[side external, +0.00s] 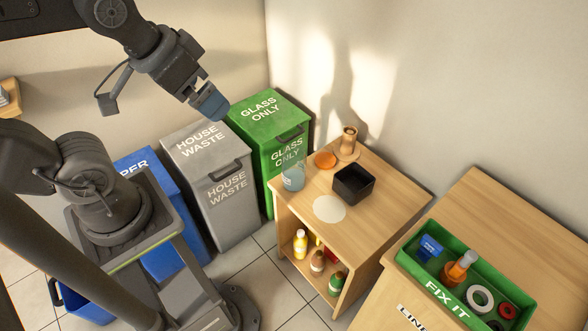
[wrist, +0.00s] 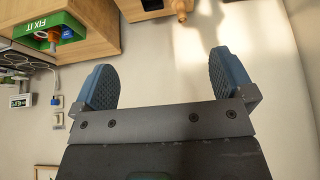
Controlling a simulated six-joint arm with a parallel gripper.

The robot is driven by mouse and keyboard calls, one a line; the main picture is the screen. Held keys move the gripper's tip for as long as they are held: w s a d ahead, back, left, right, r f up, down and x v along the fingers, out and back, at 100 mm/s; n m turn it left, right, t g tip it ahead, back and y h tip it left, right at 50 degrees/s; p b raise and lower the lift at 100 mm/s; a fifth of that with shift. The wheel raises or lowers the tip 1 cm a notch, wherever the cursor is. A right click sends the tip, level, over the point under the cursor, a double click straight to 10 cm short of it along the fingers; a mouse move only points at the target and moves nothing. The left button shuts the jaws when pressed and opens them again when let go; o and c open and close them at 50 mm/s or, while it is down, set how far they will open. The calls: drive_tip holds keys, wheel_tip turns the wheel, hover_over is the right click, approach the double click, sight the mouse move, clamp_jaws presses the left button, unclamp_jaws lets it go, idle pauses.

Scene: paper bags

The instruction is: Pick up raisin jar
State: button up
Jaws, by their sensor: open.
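My gripper (side external: 209,102) hangs at the upper middle of the side view, in the air above the bins and apart from any object. In the wrist view its two blue ribbed fingers (wrist: 164,72) are spread wide with nothing between them. No jar is clearly labelled as raisins. A brown jar-like object (side external: 348,140) stands on a small round base at the back of the wooden cabinet top. A clear jar with bluish contents (side external: 293,176) stands at its left edge. Several small jars, such as a brown one (side external: 317,262), stand on the shelf below.
A black open box (side external: 353,184), an orange disc (side external: 325,159) and a white disc (side external: 329,209) lie on the cabinet top. A green FIX IT crate (side external: 447,284) sits on the right counter. Grey (side external: 209,165) and green (side external: 265,120) waste bins stand left of the cabinet.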

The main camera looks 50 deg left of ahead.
drive_tip(key=w+d+f+n+t, duration=0.25)
drive_tip(key=w+f, duration=0.35)
drive_tip(key=w, duration=0.6)
drive_tip(key=w+d+f+n+t, duration=0.1)
drive_tip(key=w+d+f+n, duration=0.25)
drive_tip(key=w+f, duration=0.6)
drive_tip(key=t+y, duration=0.7)
drive_tip(key=y, duration=0.2)
approach(289, 179)
drive_tip(key=shift+g, duration=0.25)
drive_tip(key=x, duration=0.8)
drive_tip(key=shift+r, duration=0.25)
drive_tip(key=shift+f+x, duration=0.15)
drive_tip(key=shift+x, duration=1.3)
drive_tip(key=shift+f+x, duration=0.15)
drive_tip(key=shift+x, duration=1.25)
drive_tip(key=shift+w+d, duration=0.1)
drive_tip(key=shift+d, duration=0.05)
